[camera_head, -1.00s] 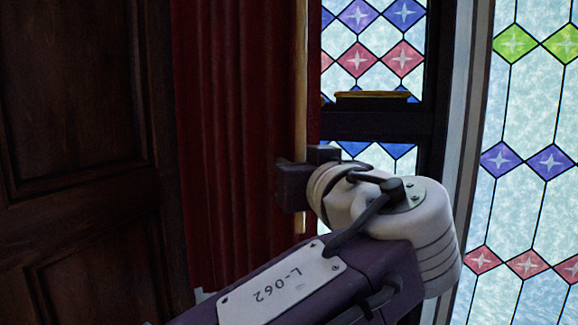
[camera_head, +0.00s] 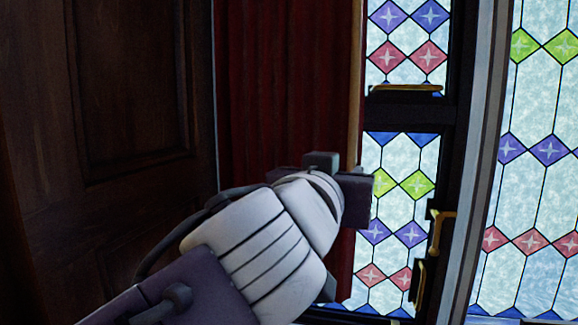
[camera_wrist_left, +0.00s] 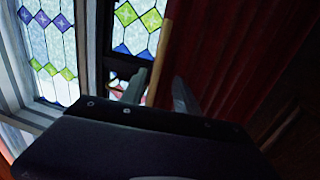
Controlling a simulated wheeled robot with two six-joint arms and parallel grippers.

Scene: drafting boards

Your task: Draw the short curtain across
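The dark red curtain (camera_head: 285,80) hangs in folds beside the stained-glass window (camera_head: 408,60), covering none of the coloured panes I can see. A pale wooden wand (camera_head: 355,90) runs down its right edge. My left gripper (camera_head: 345,185) is at the wand's lower part, and its dark jaws hide that stretch. In the left wrist view the two fingers of my left gripper (camera_wrist_left: 160,92) stand apart with the wand (camera_wrist_left: 162,55) between them, nearer the left finger. The curtain (camera_wrist_left: 225,45) is on the right there. My right gripper is in neither view.
A dark wood panel (camera_head: 130,90) stands left of the curtain. Brass fittings (camera_head: 405,88) and a brass handle (camera_head: 440,235) project from the dark window frame (camera_head: 405,115). A pale curved post (camera_head: 485,130) separates another stained-glass window (camera_head: 540,90) on the right.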

